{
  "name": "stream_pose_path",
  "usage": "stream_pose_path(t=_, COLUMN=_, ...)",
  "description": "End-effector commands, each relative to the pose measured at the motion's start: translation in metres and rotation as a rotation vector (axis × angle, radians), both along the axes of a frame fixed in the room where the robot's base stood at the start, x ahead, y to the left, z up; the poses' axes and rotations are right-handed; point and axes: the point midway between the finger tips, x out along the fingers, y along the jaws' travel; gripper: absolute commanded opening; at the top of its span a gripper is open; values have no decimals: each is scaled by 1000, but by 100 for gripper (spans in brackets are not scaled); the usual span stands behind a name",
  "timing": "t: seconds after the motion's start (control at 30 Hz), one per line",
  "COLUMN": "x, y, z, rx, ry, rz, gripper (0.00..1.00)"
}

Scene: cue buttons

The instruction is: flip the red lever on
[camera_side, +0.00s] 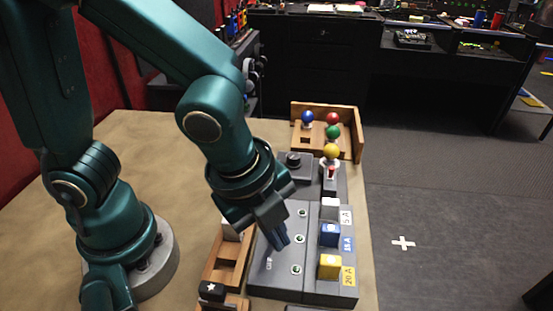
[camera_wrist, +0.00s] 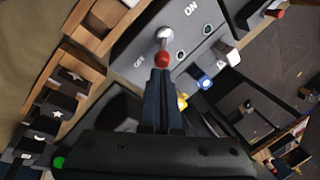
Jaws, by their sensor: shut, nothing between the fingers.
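The red lever (camera_wrist: 162,59) shows in the wrist view as a red tip on a silver stem, on a grey panel (camera_wrist: 133,42). An ON label (camera_wrist: 190,10) lies up and right of it and an OFF label (camera_wrist: 139,63) lies to its left. My gripper (camera_wrist: 158,72) is shut, with its fingertips right at the red tip; I cannot tell whether they touch. In the side view my gripper (camera_side: 283,242) points down over the left part of the grey panel (camera_side: 318,287), and the lever is hidden there.
White, blue (camera_side: 330,235) and yellow (camera_side: 330,267) blocks with amp labels stand on the panel's right side. A black button (camera_side: 293,160) and a yellow ball (camera_side: 331,151) stand behind. A wooden box (camera_side: 356,137) with coloured balls is at the back. A wooden tray (camera_side: 220,270) adjoins the panel's left.

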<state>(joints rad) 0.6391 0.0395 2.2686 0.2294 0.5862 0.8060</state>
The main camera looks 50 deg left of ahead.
Motion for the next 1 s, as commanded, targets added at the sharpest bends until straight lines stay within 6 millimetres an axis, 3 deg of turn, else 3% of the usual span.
stream_pose_path(t=1.0, x=6, y=6, z=5, rx=-92, ry=91, rz=4, gripper=0)
